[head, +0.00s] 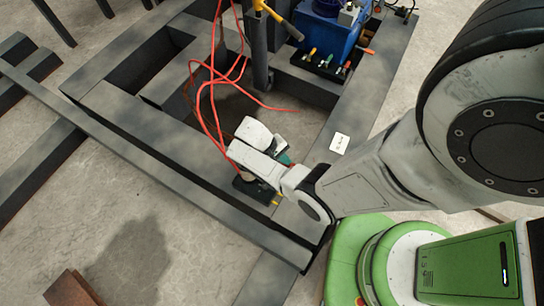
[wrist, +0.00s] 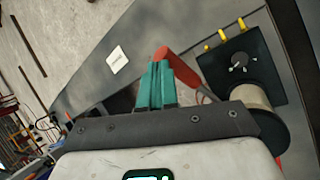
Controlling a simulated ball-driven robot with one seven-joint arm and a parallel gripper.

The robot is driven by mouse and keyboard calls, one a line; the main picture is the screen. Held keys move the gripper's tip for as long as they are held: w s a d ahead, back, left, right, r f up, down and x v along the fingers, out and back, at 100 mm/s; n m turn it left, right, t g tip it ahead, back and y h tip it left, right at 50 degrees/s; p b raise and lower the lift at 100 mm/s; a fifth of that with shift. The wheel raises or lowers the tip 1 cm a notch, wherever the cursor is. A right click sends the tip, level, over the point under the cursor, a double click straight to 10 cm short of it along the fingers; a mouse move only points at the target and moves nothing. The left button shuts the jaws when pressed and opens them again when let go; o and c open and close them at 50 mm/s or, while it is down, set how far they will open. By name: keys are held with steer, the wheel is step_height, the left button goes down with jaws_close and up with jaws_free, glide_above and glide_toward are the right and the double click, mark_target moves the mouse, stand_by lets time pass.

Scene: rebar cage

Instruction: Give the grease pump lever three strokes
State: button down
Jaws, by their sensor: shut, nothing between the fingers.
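The grease pump shows in the wrist view as a black plate (wrist: 238,62) with a round knob and yellow fittings, beside a tan cylinder (wrist: 258,105). What looks like its lever, a red-orange bar (wrist: 181,65), slants from near the cylinder toward my fingertips. My gripper (wrist: 157,66) has teal fingers pressed together with nothing between them. Their tips are right beside the red end in the picture; I cannot tell whether they touch it. In the head view my gripper (head: 285,159) is over the frame, and my wrist hides most of the pump, leaving its black base (head: 246,190) showing.
Grey steel beams (head: 150,135) form a frame on the concrete floor. Red hoses (head: 212,95) loop just behind my wrist. A blue unit (head: 325,35) with several coloured handles stands at the back. A white label (head: 340,143) lies on the right beam.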

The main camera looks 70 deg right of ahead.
steer(key=shift+f, duration=0.1)
stand_by(0.3)
steer(key=shift+s+a+f, duration=0.1)
steer(key=shift+s+f, duration=0.3)
steer(key=shift+s, duration=0.05)
steer(key=shift+s+f, duration=0.1)
steer(key=shift+s+a+f+b, duration=0.1)
steer(key=shift+s+f+b, duration=0.25)
steer(key=shift+s+f, duration=0.1)
steer(key=shift+s+a+f, duration=0.1)
steer(key=shift+s+f, duration=0.25)
steer(key=shift+f, duration=0.15)
steer(key=shift+b, duration=0.3)
steer(key=shift+s+a+f, duration=0.15)
steer(key=shift+s+f, duration=0.3)
steer(key=shift+f, duration=0.15)
steer(key=shift+b, duration=0.3)
